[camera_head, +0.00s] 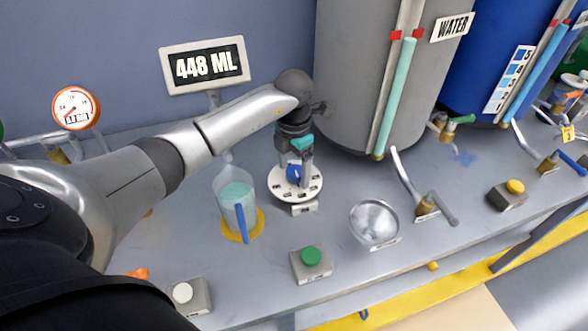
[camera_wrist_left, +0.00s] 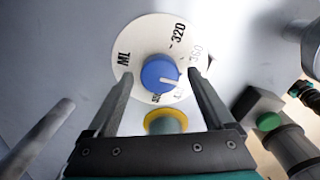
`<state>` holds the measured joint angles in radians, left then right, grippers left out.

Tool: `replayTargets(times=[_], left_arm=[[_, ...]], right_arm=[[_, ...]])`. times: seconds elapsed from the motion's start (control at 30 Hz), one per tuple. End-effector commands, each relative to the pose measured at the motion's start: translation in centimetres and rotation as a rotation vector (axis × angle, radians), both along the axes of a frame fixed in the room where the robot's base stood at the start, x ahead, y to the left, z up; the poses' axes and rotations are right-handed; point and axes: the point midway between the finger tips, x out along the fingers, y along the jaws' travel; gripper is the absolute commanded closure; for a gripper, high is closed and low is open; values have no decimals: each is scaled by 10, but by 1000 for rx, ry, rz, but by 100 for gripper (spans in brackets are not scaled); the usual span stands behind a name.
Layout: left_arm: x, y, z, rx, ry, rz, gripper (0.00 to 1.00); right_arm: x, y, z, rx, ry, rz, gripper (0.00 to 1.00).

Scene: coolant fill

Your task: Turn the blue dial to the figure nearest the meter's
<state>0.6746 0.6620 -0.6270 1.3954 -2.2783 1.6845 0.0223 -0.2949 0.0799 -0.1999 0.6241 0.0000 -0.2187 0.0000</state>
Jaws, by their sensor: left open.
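The blue dial (camera_head: 293,173) stands on a round white plate (camera_head: 312,187) with figures around it. In the left wrist view the blue knob (camera_wrist_left: 158,71) has a white mark at its lower right. "ML", "320" and "360" are readable on the plate (camera_wrist_left: 140,38); lower figures are partly hidden. My left gripper (camera_head: 295,160) is over the dial, pointing down. In the left wrist view its open fingers (camera_wrist_left: 160,76) stand on both sides of the knob; contact cannot be told. The meter (camera_head: 206,65) reads "448 ML". My right gripper is not in view.
A jug of teal liquid (camera_head: 237,197) with a blue handle stands left of the dial on a yellow ring. A grey WATER tank (camera_head: 350,80) stands behind.

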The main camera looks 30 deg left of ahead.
Motion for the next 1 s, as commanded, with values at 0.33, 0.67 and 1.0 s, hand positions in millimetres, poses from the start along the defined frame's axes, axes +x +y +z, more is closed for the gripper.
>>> replayTargets(times=[0.33,0.67,1.0], left_arm=[[0,0,-1,0,0,0,21],[0,0,-1,0,0,0,58],[0,0,-1,0,-1,0,97]], right_arm=[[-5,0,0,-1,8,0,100],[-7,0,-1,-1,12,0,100],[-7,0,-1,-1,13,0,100]])
